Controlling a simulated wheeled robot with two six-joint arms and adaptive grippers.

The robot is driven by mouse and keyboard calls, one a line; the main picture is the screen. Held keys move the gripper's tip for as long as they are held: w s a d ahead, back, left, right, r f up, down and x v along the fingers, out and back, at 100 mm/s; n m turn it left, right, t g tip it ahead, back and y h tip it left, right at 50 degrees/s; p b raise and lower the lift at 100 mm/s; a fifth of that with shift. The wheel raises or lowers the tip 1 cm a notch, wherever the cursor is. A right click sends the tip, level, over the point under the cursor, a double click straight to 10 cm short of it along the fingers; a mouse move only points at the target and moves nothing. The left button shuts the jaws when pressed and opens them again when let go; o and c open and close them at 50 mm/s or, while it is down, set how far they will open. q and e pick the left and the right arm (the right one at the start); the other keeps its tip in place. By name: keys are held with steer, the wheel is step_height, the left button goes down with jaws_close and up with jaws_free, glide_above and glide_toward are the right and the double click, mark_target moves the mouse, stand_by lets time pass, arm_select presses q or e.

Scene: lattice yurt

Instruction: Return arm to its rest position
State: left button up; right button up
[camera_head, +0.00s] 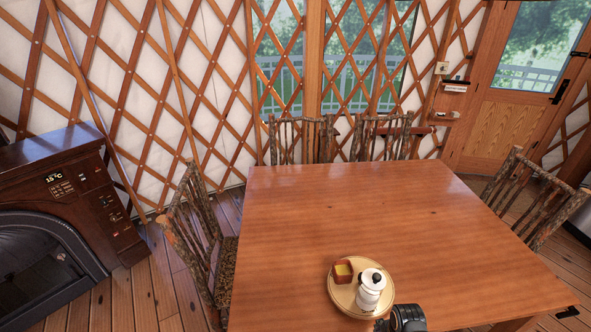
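Part of a black gripper (394,321), which looks like my right one, shows at the bottom edge of the head view, right of centre. It is just below the round tray (341,299) on the wooden table. Its fingers are mostly cut off by the frame, so I cannot tell whether it is open or shut. My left gripper is not in view. On the tray stand a white lidded jar (369,290) with a black knob and a small brown square container (342,271) with a yellowish top. Both are upright.
The wooden table top (340,205) is clear beyond the tray. Rustic chairs stand at its left (196,235), far side (300,138) and right (530,195). A dark wooden fireplace (75,190) is at the left. The lattice wall and a door (515,100) are behind.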

steer(key=s+d+f+n+b, duration=0.15)
steer(key=s+f+n, duration=0.35)
steer(key=f, duration=0.8)
arm_select(q)
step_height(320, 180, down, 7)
steer(key=b, duration=0.5)
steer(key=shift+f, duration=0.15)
arm_select(e)
steer(key=s+f+n, duration=0.5)
steer(key=s+f, duration=0.4)
steer(key=s, duration=0.3)
steer(key=s+f+n, duration=0.5)
steer(key=s+f, duration=0.5)
steer(key=s, duration=0.1)
steer(key=shift+s+n+t+h, duration=0.3)
steer(key=shift+s+t, duration=0.1)
